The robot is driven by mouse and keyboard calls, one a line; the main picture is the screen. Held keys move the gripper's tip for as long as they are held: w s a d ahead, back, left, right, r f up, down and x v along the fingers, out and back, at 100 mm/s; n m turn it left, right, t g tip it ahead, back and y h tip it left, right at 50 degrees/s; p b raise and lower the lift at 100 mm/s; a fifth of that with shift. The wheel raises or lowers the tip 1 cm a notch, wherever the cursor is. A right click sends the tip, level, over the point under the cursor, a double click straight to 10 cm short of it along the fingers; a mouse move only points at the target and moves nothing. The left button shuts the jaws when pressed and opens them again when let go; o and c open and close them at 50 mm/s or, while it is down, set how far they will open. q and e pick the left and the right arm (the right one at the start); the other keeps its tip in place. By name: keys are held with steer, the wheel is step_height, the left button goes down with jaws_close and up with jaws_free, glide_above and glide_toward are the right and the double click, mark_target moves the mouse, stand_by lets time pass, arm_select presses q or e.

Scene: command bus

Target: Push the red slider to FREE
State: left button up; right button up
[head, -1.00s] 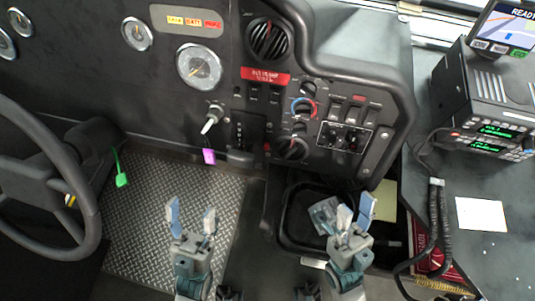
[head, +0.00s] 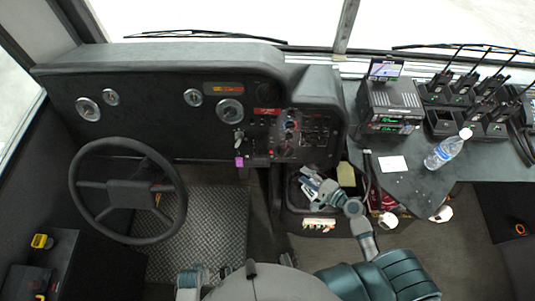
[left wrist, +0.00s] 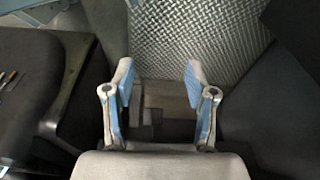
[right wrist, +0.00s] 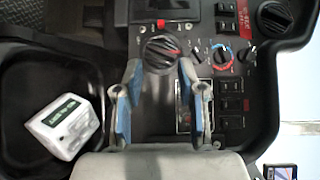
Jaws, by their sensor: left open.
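I cannot single out a red slider or the word FREE in these frames. The dashboard's control panel (head: 290,130) has several knobs and switches, too small to read in the head view. In the right wrist view my right gripper (right wrist: 159,72) is open and empty. A black rotary knob (right wrist: 162,52) with a red mark appears between its fingertips; contact cannot be told. In the head view the right gripper (head: 311,182) is below the panel, above the black bin. My left gripper (left wrist: 158,75) is open and empty, facing the treadplate floor.
A white box with a dark display (right wrist: 66,126) lies in the black bin (right wrist: 20,82). The steering wheel (head: 127,190) is at left. The right counter holds a radio stack (head: 390,103), handheld radios in chargers (head: 480,95) and a bottle (head: 446,150). The treadplate floor (head: 195,230) is clear.

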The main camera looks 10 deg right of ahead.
mark_target(271, 151)
arm_select(q)
steer(key=shift+w+r+b, duration=0.15)
steer(key=shift+r+b, duration=0.15)
steer(key=shift+r, duration=0.35)
steer(key=shift+w+r+b, duration=0.15)
steer(key=shift+r+b, duration=0.1)
steer(key=shift+r, duration=0.35)
arm_select(e)
steer(key=x, duration=1.7)
arm_select(q)
steer(key=shift+d, duration=0.1)
arm_select(e)
steer(key=shift+d, duration=0.1)
